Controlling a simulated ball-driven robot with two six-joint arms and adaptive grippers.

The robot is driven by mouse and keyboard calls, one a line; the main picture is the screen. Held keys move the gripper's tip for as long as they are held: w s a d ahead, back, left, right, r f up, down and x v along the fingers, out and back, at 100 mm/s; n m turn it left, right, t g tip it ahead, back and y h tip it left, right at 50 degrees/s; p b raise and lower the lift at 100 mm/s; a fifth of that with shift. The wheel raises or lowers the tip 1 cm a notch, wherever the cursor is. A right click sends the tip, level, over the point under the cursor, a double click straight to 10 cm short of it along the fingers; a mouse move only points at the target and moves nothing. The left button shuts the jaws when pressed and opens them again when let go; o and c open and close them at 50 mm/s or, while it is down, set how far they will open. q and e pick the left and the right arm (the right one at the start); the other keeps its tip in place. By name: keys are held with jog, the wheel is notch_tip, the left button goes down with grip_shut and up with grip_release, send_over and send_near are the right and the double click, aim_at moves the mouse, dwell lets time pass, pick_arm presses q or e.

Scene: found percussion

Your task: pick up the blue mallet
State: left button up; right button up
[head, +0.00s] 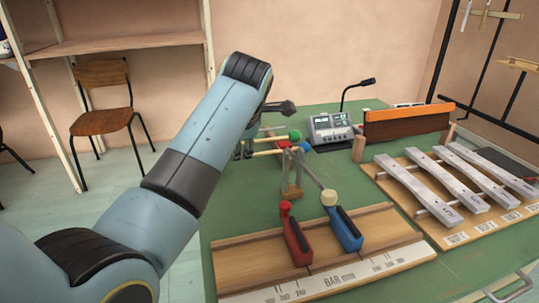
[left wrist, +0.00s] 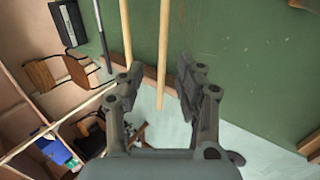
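The blue mallet has a round blue head (head: 305,146) and a pale wooden handle running left toward my gripper in the head view. A green-headed mallet (head: 295,135) lies just behind it, its handle also pointing left. My left gripper (head: 243,150) is at the handle ends, partly hidden by my arm. In the left wrist view its fingers (left wrist: 160,75) are open, with one wooden handle (left wrist: 163,50) showing in the gap between them. A second handle (left wrist: 127,30) runs beside the left finger. No mallet head shows there, so I cannot tell which handle is between the fingers.
Metal bars (head: 465,185), a grey device (head: 331,128) and an orange-topped box (head: 405,123) stand to the right.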

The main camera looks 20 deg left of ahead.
aim_at(253, 155)
pick_arm(q)
jog(key=x, duration=0.4)
jog(key=shift+s+a+f+b, duration=0.15)
jog(key=shift+s+b, duration=0.2)
jog(key=shift+w+a+f, duration=0.15)
jog(key=shift+w+f, duration=0.1)
jog(key=shift+f, duration=0.15)
grip_shut()
